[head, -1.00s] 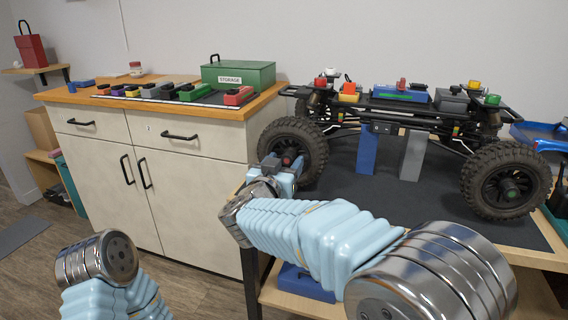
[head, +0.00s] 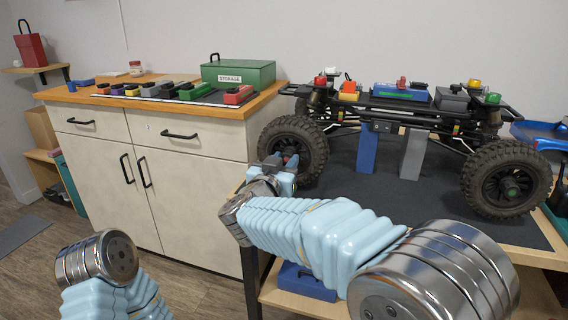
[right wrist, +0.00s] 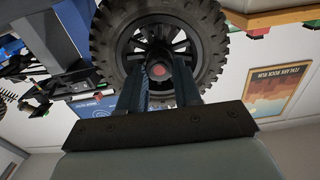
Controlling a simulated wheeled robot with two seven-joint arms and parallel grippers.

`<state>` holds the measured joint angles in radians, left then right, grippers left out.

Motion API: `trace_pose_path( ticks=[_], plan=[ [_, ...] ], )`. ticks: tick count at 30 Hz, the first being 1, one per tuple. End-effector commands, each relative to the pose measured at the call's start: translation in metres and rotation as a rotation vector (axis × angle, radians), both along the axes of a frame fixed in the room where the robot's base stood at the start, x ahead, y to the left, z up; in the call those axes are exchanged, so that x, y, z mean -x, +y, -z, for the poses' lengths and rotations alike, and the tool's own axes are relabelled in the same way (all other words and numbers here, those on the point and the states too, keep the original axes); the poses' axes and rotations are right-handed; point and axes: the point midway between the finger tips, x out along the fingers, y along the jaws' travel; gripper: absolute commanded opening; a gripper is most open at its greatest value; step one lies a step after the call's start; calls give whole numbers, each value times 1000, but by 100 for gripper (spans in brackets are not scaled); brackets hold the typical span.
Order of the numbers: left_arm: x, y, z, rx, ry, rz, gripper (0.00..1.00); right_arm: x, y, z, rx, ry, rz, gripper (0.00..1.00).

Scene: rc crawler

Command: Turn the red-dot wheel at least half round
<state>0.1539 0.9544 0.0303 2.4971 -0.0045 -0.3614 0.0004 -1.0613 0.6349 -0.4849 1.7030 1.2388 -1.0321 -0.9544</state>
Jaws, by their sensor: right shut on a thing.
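The red-dot wheel (head: 304,140) is the crawler's left-hand wheel, a black knobbly tyre on a dark spoked rim. Its red hub dot shows in the right wrist view (right wrist: 157,70). My right gripper (head: 284,163) is at the hub, its two fingers on either side of it in the wrist view (right wrist: 160,78); it is shut on the hub. The crawler chassis (head: 440,122) is propped on a blue stand (head: 366,150) and a grey stand (head: 412,155). My left arm shows at the bottom left, but its gripper is out of view.
The green-dot wheel (head: 506,181) is at the right of the crawler. The dark bench mat (head: 385,200) is mostly clear. A cabinet (head: 200,185) on the left holds a green storage box (head: 238,74) and several coloured blocks. A blue bin (head: 305,282) sits below.

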Motion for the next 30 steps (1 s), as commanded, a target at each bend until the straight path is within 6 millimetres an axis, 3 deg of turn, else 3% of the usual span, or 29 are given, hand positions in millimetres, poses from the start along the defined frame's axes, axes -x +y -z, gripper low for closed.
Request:
trace_pose_path(
  ticks=[8,30],
  plan=[
    [0,0,12,-1,0,-1,59,0,-1,3,-169,-54,0,0],
    [-5,12,63,-19,-9,-24,59,0,-2,6,-837,-273,0,0]
  ],
)
